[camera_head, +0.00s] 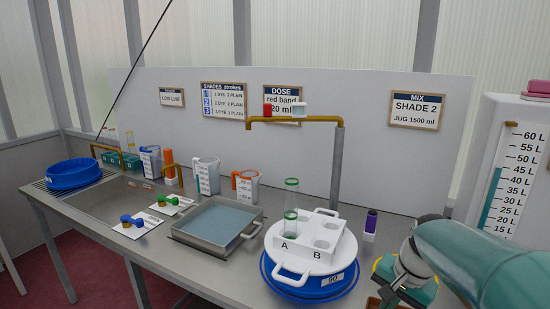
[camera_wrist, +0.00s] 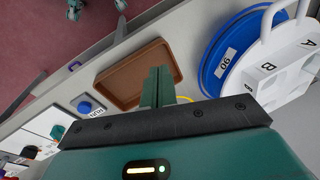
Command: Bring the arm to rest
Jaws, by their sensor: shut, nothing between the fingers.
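My gripper shows in the wrist view (camera_wrist: 157,74) with its two green fingers together and nothing between them. The fingertips cannot be made out in that view. The holder, marked A and B, sits on a blue round base (camera_head: 312,288) and carries a clear tube (camera_head: 291,205) with green bands at A.
A metal tray of water (camera_head: 217,226), two jugs (camera_head: 207,176) and a blue basin (camera_head: 73,173) stand further left on the bench. A purple-topped bottle (camera_head: 371,222) stands close to my arm. A white tank (camera_head: 510,160) is at right.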

